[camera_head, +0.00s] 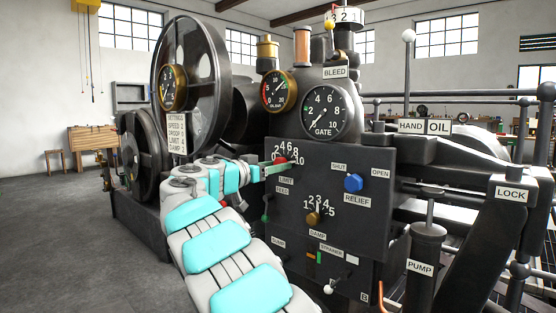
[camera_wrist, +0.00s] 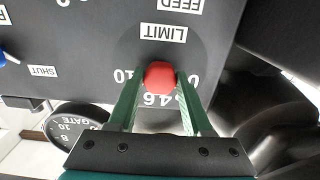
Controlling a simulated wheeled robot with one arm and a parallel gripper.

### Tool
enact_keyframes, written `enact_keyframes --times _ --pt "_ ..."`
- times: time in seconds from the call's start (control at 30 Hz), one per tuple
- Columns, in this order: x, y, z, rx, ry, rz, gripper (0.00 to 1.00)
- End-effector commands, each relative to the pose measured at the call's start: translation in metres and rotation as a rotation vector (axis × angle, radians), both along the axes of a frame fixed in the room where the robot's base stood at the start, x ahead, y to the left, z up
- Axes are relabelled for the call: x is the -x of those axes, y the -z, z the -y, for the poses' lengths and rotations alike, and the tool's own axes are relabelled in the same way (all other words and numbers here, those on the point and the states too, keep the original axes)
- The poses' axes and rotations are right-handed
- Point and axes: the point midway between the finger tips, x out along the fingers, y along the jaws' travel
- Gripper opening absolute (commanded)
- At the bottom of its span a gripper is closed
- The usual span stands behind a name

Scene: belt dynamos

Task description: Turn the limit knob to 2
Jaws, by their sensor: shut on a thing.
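The red limit knob (camera_wrist: 159,76) sits on the dark front panel above its LIMIT label in the head view and appears upside down in the wrist view. My gripper (camera_wrist: 159,82) is shut on it, with one green finger on either side. In the head view, the knob (camera_head: 281,160) is partly covered by my gripper (camera_head: 276,163), which reaches in from the left. The dial around the knob runs from 0 to 10, with some numbers hidden by the fingers. I see no clear pointer mark on the knob, so its setting cannot be read.
The blue relief knob (camera_head: 353,183) is to the right and the brass damp knob (camera_head: 313,219) is below. A gate gauge (camera_head: 325,111) is above. A small lever (camera_head: 328,288) sticks out low on the panel. A settings card (camera_head: 176,133) hangs left, its text too small to read surely.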

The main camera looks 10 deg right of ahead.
Motion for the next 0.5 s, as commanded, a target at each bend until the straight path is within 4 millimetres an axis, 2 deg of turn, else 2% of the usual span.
enact_keyframes --times 0.03,0.27,0.5 --pt "0.0008 0.0001 0.0011 -0.001 0.004 -0.001 0.25" --pt "0.0011 0.0 0.0015 -0.001 0.005 0.0 0.0" --pt "0.0014 -0.0001 0.0023 0.005 0.006 -0.009 0.0"
